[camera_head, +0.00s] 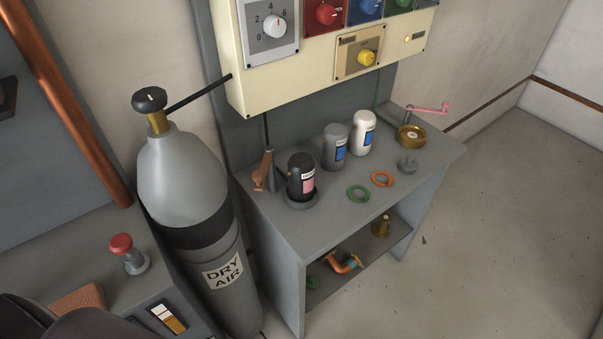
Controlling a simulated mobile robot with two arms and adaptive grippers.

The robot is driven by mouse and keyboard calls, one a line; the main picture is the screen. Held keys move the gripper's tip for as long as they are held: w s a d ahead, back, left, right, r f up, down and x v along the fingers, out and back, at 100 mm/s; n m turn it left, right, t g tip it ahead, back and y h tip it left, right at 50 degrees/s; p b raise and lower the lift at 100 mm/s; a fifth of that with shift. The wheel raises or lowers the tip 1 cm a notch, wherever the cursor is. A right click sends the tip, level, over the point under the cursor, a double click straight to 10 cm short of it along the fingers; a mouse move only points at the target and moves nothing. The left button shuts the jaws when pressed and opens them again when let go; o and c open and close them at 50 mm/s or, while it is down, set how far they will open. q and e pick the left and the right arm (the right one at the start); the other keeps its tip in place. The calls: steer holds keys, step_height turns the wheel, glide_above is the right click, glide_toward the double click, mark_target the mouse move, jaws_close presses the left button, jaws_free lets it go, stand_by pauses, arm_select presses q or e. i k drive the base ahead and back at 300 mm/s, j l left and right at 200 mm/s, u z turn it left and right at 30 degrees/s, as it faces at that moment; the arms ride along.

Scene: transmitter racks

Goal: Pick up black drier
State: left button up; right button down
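The black drier (300,166) is a dark canister with a pink and white label. Neither of my grippers is in view. A dark rounded shape at the bottom left corner is cut off, and I cannot tell what it is.
A grey "DRY AIR" cylinder (185,180) stands left of the table. A brown-handled lever (262,172) is close to the black drier's left. Green (358,201) and orange (391,179) rings lie to its right. A cream control box (300,85) hangs above. Floor at right is clear.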

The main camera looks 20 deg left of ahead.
mark_target(300, 172)
steer(key=k+l+u, duration=0.15)
steer(key=u, duration=0.25)
steer(key=k+l+u, duration=0.2)
steer(key=u, duration=0.15)
steer(key=k+l+u, duration=0.15)
steer(key=u, duration=0.25)
